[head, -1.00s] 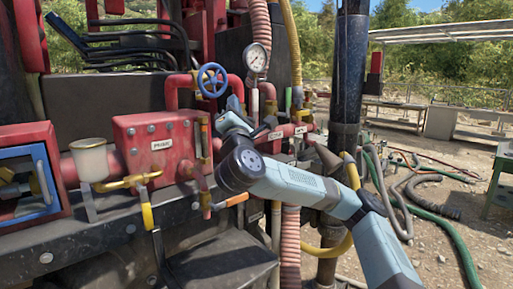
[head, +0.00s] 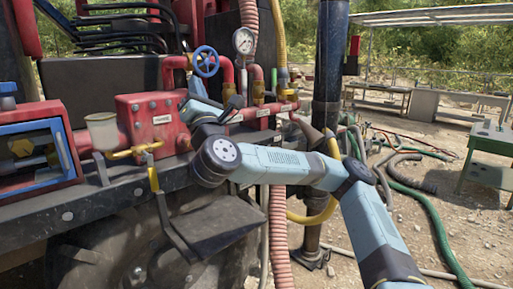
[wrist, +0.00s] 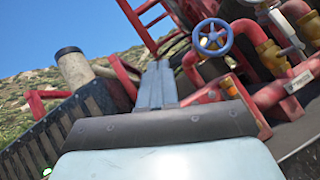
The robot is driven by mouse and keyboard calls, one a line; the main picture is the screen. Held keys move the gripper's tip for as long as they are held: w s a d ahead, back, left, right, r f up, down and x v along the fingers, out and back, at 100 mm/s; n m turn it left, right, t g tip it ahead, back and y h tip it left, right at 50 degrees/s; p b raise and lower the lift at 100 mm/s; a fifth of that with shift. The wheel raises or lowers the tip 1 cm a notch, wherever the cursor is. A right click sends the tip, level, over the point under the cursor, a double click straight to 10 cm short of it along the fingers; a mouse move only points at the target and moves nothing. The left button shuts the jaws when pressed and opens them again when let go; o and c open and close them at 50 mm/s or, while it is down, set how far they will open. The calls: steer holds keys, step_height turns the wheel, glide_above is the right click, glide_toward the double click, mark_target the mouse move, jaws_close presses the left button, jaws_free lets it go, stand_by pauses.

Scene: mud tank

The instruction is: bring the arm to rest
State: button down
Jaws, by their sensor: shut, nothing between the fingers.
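My arm reaches in from the lower right of the head view, bends at an elbow and folds back up at the wrist in front of the red pipework.
A blue handwheel (head: 205,62) and a pressure gauge (head: 244,41) stand behind my wrist. A red box (head: 150,122) and a white cup (head: 102,131) are to the left. A black post (head: 330,70) stands right. Hoses (head: 425,205) and a green table (head: 490,150) lie beyond, on open ground.

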steer(key=s+a+f+n+g+y, duration=0.6)
steer(key=s+a+n+g, duration=0.25)
steer(key=n, duration=0.45)
steer(key=s+a+f+n+g+y, duration=0.65)
steer(key=a+n+g, duration=0.3)
steer(key=n, duration=0.45)
steer(key=w+d+f+n+g+h, duration=0.1)
steer(key=d+f+n+g+h, duration=0.25)
steer(key=f+n+h, duration=1.1)
steer(key=w+d+f+m+t+h, duration=0.1)
steer(key=w+d+t+h, duration=0.3)
steer(key=d, duration=1)
steer(key=w+d+f+m+h, duration=0.1)
steer(key=w+d, duration=0.4)
steer(key=d, duration=1)
steer(key=s+d+r+h, duration=0.1)
steer(key=s+d+r, duration=0.3)
steer(key=d, duration=0.3)
steer(key=s+d+r+m+h, duration=0.1)
steer(key=s+d+r, duration=0.2)
steer(key=s+d, duration=0.3)
steer(key=s+d+r+h, duration=0.1)
steer(key=s+d+r, duration=0.3)
steer(key=d, duration=0.6)
steer(key=shift+s+d+r+m, duration=0.2)
steer(key=shift+s+r+m, duration=0.15)
steer(key=shift+s, duration=0.75)
